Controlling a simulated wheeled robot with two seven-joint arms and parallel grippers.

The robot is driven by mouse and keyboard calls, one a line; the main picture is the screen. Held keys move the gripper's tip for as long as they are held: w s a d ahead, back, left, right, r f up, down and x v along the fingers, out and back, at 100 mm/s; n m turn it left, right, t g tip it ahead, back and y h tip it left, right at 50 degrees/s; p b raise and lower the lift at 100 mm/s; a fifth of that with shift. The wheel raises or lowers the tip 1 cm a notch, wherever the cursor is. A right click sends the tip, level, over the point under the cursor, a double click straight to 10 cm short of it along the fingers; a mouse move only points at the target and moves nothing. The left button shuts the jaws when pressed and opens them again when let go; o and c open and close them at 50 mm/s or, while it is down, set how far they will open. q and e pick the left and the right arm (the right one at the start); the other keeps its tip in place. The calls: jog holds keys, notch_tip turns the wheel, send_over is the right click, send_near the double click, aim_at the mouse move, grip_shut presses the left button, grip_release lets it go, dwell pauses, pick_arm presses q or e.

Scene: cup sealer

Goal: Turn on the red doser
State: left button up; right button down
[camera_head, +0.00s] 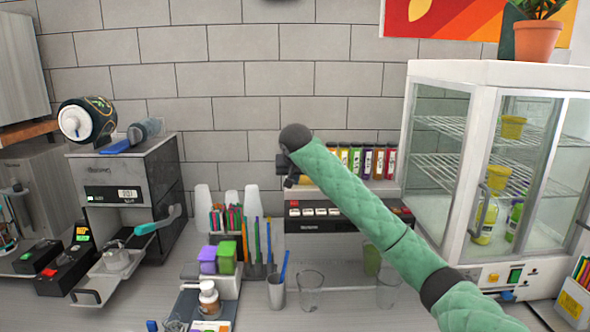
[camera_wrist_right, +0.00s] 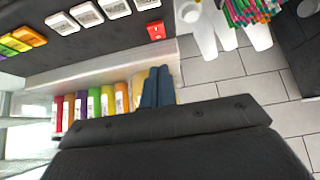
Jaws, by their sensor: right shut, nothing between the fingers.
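The dispenser with a black front panel (camera_head: 330,226) stands against the back wall, under a row of coloured bottles (camera_head: 367,162). A red button (camera_head: 294,203) is at the left end of its row of buttons, with white ones beside it. In the right wrist view the red button (camera_wrist_right: 156,31) shows near the top middle, and the bottles (camera_wrist_right: 92,105) line the left. My right gripper (camera_head: 289,182) is above the panel's left end, with its blue-grey fingers (camera_wrist_right: 157,87) together and empty. It appears apart from the red button. My left gripper is not in view.
White cups (camera_head: 252,203) and a pen holder (camera_head: 220,217) stand left of the panel. Clear glasses (camera_head: 310,290) stand in front. A glass display case (camera_head: 437,150) is at right, and a coffee machine (camera_head: 125,180) at left.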

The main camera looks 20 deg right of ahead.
aim_at(295, 202)
jog(key=p+x, duration=0.2)
jog(key=x, duration=0.1)
jog(key=shift+w+d+f, duration=0.15)
jog(key=shift+w+f, duration=0.05)
jog(key=shift+w, duration=0.1)
notch_tip(295, 202, down, 3)
jog(key=shift+p, duration=1.1)
jog(key=shift+s+f+p, duration=0.1)
jog(key=shift+f+p, duration=0.3)
jog(key=shift+f, duration=0.4)
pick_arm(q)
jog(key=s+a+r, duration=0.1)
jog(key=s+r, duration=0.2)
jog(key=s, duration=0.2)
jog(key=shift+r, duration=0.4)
pick_arm(e)
jog(key=shift+f, duration=0.15)
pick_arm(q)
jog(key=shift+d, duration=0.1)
